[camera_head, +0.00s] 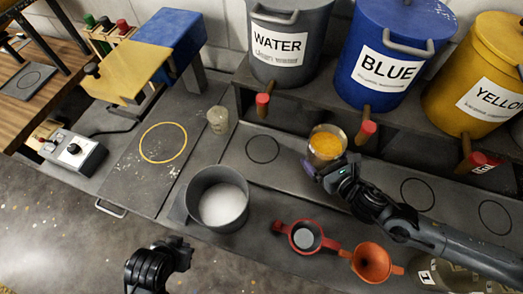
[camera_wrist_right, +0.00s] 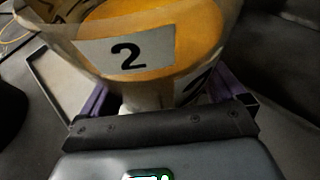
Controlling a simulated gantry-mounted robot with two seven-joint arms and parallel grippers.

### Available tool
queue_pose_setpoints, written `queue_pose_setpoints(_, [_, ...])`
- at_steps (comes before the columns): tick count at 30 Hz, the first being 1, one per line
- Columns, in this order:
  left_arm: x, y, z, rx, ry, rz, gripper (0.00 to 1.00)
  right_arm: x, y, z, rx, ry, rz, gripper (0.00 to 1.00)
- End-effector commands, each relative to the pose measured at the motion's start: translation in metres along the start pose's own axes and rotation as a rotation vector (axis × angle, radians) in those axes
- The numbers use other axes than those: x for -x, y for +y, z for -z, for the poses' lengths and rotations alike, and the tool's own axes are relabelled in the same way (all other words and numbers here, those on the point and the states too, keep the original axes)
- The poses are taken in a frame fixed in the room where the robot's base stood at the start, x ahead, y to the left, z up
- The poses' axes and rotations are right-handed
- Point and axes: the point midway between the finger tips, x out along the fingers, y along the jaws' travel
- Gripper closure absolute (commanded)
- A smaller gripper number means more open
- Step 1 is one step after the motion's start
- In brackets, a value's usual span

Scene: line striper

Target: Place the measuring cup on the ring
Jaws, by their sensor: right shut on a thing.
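A clear measuring cup (camera_head: 326,146) with yellow-orange contents is held above the bench, right of the centre in the head view. The right wrist view shows this cup (camera_wrist_right: 165,35) close up, with a "2" on its label. My right gripper (camera_head: 318,170) is shut on the cup's lower part; purple fingers show on both sides of it. A yellow ring (camera_head: 161,163) is marked on the left bench, bare inside, well left of the cup. Thin black rings are also marked on the bench, one (camera_head: 262,149) just left of the cup. My left arm shows at the bottom left; its fingertips cannot be made out.
A small clear cup (camera_head: 217,120) and a grey pot (camera_head: 217,219) of white material stand between the held cup and the yellow ring. WATER (camera_head: 285,45), BLUE (camera_head: 390,50) and YELLOW (camera_head: 490,75) buckets with taps stand behind.

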Motion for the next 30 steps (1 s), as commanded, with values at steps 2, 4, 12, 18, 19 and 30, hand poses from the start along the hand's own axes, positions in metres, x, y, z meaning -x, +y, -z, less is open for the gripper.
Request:
queue_pose_setpoints(2, [-0.006, 0.001, -0.002, 0.004, 0.001, -0.003, 1.0, -0.002, -0.001, 0.001, -0.001, -0.009, -0.001, 0.78])
queue_pose_setpoints(4, [-0.007, 0.002, -0.002, 0.006, 0.001, -0.005, 1.0, -0.003, 0.0, 0.001, -0.001, -0.01, -0.002, 0.78])
queue_pose_setpoints(12, [-0.006, 0.002, -0.001, 0.008, 0.002, -0.006, 1.0, -0.024, 0.024, -0.009, -0.001, -0.012, -0.009, 0.78])
queue_pose_setpoints(18, [-0.004, 0.001, -0.001, 0.005, 0.001, -0.004, 1.0, -0.052, 0.056, -0.023, -0.002, -0.011, -0.009, 0.78])
queue_pose_setpoints(19, [-0.004, 0.001, -0.001, 0.004, 0.001, -0.003, 1.0, -0.056, 0.059, -0.024, -0.002, -0.01, -0.007, 0.78])
queue_pose_setpoints(30, [-0.003, -0.001, -0.001, -0.005, 0.0, 0.004, 1.0, -0.088, 0.094, -0.038, -0.002, -0.007, -0.003, 0.78])
